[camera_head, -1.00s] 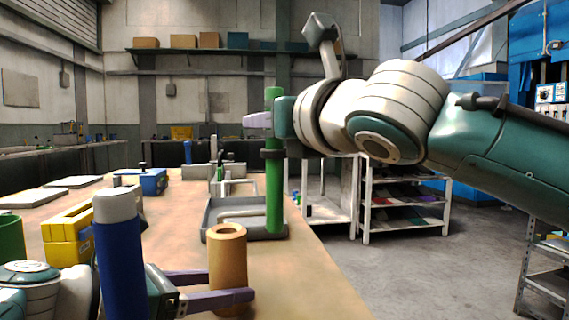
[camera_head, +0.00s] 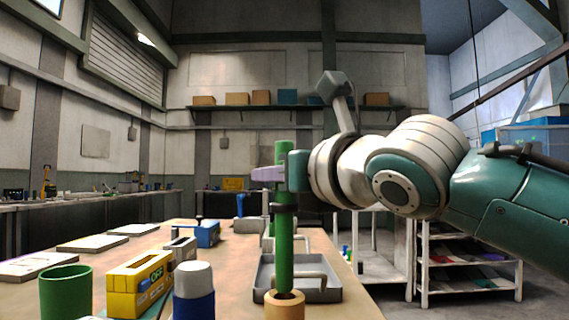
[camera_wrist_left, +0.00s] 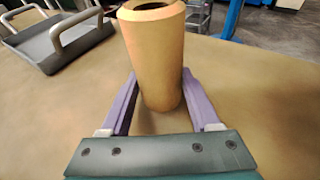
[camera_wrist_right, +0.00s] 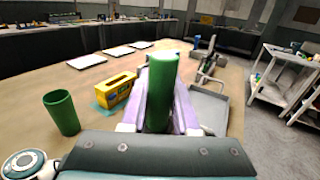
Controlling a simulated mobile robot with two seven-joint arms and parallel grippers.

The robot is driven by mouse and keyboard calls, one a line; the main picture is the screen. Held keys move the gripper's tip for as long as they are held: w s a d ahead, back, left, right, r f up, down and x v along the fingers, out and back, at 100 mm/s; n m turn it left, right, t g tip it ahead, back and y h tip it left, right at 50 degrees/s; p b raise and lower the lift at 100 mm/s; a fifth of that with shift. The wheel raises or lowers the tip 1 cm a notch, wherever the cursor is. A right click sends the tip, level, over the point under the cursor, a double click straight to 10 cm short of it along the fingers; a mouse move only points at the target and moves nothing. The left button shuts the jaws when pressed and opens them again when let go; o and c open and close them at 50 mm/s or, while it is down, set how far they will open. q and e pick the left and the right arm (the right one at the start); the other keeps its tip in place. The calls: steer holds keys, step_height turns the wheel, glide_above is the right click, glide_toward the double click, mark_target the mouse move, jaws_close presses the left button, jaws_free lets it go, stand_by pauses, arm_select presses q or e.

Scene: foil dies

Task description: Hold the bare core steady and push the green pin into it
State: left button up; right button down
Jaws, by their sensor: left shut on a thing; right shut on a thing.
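The green pin (camera_head: 284,245) is a long upright rod with a dark collar. My right gripper (camera_head: 269,174) is shut on its upper part; the right wrist view shows the pin (camera_wrist_right: 162,85) between purple fingers. The bare core (camera_head: 285,306) is an orange-tan hollow cylinder at the bottom edge of the head view. It stands upright between my left gripper's purple fingers (camera_wrist_left: 160,82), which are shut on it. In the head view the pin's lower end overlaps the core's mouth. The left wrist view shows a dark hole in the core and no green there; I cannot tell if the tip is inside.
A grey tray (camera_head: 326,293) with handles lies behind the core. Left of it stand a blue cylinder with a white top (camera_head: 194,294), a yellow box (camera_head: 140,284) and a green cup (camera_head: 66,293). The table's right edge is close to the tray.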

mark_target(276, 217)
steer(key=shift+f, duration=2.75)
steer(key=c, duration=0.6)
jaws_free()
steer(key=v, duration=1.2)
